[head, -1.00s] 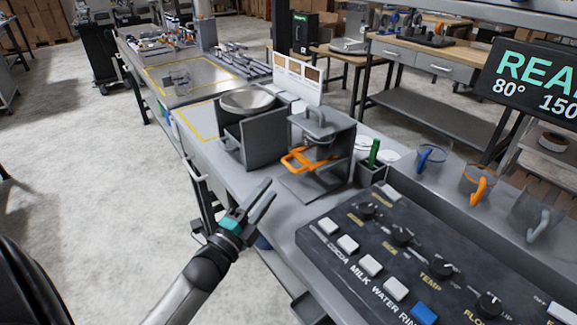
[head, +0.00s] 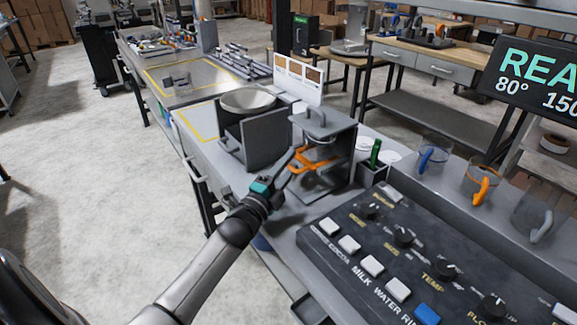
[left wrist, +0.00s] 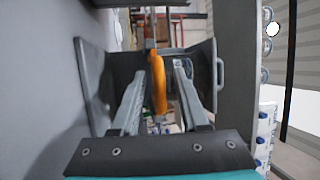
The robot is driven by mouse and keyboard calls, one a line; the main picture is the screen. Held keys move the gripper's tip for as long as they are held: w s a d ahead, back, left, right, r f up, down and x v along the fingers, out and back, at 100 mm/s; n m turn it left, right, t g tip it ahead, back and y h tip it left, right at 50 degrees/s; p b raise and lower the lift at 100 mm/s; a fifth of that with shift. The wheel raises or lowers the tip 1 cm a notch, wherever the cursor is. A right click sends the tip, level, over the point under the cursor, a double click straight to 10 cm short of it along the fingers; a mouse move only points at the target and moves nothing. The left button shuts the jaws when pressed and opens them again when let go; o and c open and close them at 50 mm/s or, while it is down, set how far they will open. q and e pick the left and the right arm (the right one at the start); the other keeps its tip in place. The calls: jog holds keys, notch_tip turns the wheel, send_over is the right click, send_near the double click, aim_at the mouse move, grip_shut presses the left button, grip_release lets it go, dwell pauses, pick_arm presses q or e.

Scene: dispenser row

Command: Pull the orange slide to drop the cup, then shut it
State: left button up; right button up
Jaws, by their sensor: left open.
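The orange slide (head: 318,162) sticks out of the front of a grey dispenser (head: 325,128) on the bench. Its handle also shows in the left wrist view (left wrist: 158,84). My left gripper (head: 294,163) is at the handle, with its fingers open. In the left wrist view the handle lies between the two fingers (left wrist: 160,92), with a gap on the right side; I cannot tell whether the left finger touches it. The cup inside the dispenser cannot be made out clearly. My right gripper is not in view.
A round bowl-like vessel (head: 248,101) in a grey holder stands left of the dispenser. A control panel (head: 420,258) with knobs and buttons lies at the front right. Clear mugs with blue (head: 424,160) and orange (head: 481,192) handles stand at the right. A green item stands beside the dispenser.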

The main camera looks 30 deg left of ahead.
pick_arm(q)
jog(key=shift+c, duration=0.3)
grip_shut()
dwell(1.0)
